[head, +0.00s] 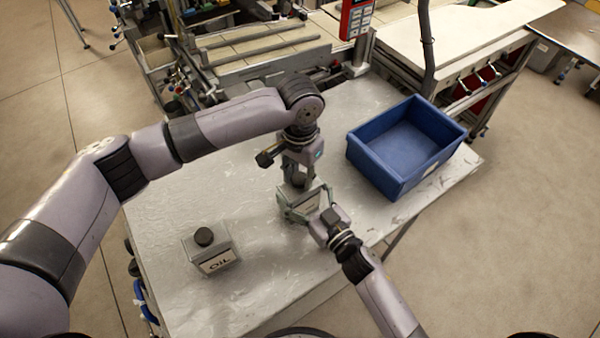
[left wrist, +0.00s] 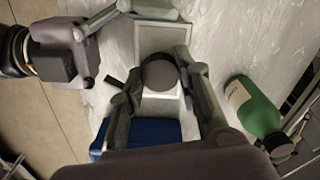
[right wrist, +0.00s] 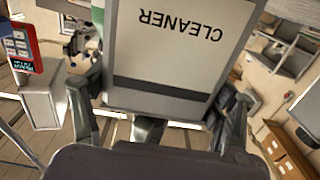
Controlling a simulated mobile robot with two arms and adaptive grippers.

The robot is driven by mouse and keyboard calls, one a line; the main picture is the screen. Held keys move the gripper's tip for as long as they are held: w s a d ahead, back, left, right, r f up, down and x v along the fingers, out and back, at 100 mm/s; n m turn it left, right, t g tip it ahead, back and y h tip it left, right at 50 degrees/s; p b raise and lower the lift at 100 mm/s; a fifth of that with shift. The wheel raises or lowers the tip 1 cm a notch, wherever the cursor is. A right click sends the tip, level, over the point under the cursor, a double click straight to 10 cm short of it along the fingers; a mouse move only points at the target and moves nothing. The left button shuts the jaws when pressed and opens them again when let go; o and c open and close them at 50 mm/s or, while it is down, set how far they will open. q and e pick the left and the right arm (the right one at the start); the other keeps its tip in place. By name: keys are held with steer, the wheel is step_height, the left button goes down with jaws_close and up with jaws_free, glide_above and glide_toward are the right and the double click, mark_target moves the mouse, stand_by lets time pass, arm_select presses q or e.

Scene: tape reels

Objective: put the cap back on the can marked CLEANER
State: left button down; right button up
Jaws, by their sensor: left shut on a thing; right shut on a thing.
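The grey can marked CLEANER (right wrist: 175,45) fills the upper right wrist view, its lettering upside down there. My right gripper (head: 318,218) is shut on this can, with a finger on either side; the can (head: 303,204) is over the table in the head view. My left gripper (head: 297,170) is above the can and shut on a round dark cap (left wrist: 160,75). In the left wrist view the cap overlaps the can's top (left wrist: 150,38). I cannot tell whether cap and can touch.
A can marked OIL (head: 213,258) with a dark cap stands on the table (head: 175,215) at front left. A blue bin (head: 405,145) stands at back right. A green bottle (left wrist: 250,105) shows in the left wrist view. The table's left part is mostly clear.

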arm_select(q)
steer(key=m, duration=0.9)
steer(key=c, duration=1.1)
jaws_free()
step_height(320, 180, up, 12)
